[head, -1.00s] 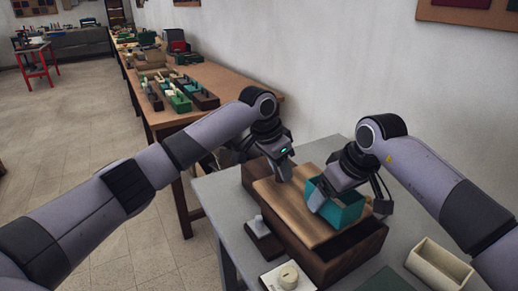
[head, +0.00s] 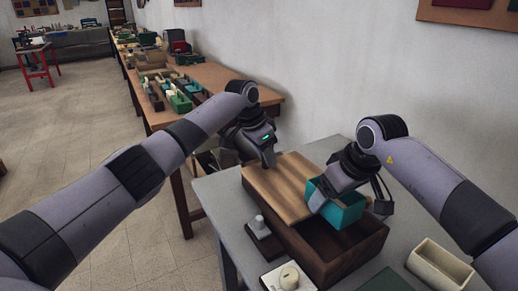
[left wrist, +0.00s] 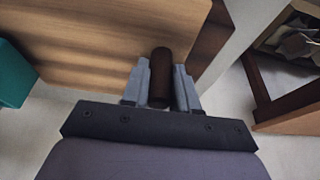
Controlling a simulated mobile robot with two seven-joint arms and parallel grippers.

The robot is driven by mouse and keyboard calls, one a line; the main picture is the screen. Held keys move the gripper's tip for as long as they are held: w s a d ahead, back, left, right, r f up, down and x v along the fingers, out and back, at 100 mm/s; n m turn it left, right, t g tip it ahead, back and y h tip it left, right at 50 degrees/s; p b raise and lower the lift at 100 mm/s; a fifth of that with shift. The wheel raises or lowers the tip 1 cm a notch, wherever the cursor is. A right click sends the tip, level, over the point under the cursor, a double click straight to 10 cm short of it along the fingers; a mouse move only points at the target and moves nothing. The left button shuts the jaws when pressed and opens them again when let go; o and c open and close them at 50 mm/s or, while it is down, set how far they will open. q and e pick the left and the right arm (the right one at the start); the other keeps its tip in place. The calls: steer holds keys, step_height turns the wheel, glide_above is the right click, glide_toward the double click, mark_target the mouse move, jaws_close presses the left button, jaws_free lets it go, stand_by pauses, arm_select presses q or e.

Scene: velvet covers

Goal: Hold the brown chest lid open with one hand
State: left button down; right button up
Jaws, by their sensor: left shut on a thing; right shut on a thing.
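The brown chest (head: 348,262) stands on the grey table with its near part uncovered, showing a dark interior. Its lighter wooden lid (head: 277,190) lies flat over the far left part. In the left wrist view the lid (left wrist: 95,40) fills the upper left. My left gripper (head: 268,162) is at the lid's far edge; its fingers (left wrist: 160,85) are shut on a dark brown round handle (left wrist: 160,72). My right gripper (head: 318,203) is shut on a teal open box (head: 347,213), held by its wall above the chest; it also shows in the left wrist view (left wrist: 12,75).
A dark block with a grey knob (head: 262,232) and a white block with a cream knob (head: 288,277) are left of the chest. A long bench (head: 222,75) runs along the wall behind.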

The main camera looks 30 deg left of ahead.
arm_select(q)
steer(key=shift+w+a+r, duration=0.1)
steer(key=shift+w+a, duration=0.45)
steer(key=shift+a, duration=0.3)
steer(key=shift+w+a+r, duration=0.1)
steer(key=shift+w+a, duration=0.4)
steer(key=shift+a, duration=0.35)
